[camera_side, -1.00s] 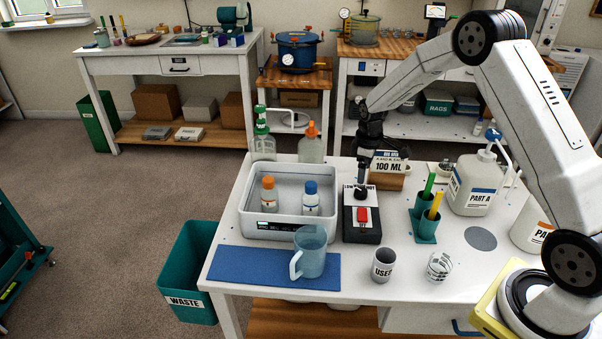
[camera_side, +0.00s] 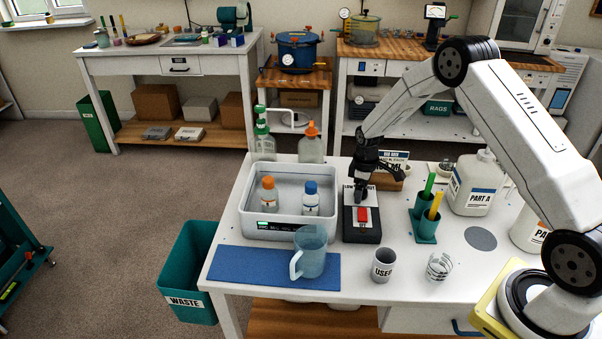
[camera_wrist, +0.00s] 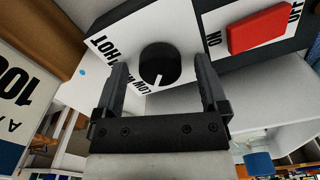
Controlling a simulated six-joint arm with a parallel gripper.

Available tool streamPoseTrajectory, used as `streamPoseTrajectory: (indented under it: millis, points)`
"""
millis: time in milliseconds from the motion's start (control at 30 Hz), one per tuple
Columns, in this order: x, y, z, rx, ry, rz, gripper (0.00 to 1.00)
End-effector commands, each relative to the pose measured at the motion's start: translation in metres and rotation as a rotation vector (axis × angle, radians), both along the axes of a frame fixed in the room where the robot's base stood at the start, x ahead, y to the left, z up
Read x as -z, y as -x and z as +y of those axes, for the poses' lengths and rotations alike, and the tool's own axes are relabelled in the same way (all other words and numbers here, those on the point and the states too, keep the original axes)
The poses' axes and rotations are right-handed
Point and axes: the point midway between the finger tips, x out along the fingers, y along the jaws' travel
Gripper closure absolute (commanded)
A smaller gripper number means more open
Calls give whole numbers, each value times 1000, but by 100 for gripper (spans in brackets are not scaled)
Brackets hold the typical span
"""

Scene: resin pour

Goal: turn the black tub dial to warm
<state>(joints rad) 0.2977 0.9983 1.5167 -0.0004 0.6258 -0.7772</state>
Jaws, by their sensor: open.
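The black tub dial (camera_wrist: 160,62) is a round knob with a white pointer line, on the white panel of a black control box (camera_side: 362,232). In the wrist view its line points toward the side of the LOW label (camera_wrist: 143,88). HOT (camera_wrist: 104,46) is readable; the label between them is mostly hidden by a finger. My gripper (camera_wrist: 159,68) is open, with one finger on each side of the dial and visible gaps. In the side view my gripper (camera_side: 361,192) is low over the box and hides the dial.
The red ON/OFF switch (camera_side: 363,215) sits on the same box. The grey tub (camera_side: 275,230) with two bottles stands left of it. A green holder (camera_side: 425,228) is to the right.

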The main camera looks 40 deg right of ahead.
Motion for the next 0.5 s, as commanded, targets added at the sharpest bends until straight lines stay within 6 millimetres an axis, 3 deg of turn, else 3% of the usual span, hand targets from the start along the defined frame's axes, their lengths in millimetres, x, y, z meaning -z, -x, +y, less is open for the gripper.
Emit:
streamPoseTrajectory:
  millis: [67,333,500]
  points:
    - [0,0,0,0,0,0,10]
    - [0,0,0,0,0,0,96]
    - [0,0,0,4,0,0,100]
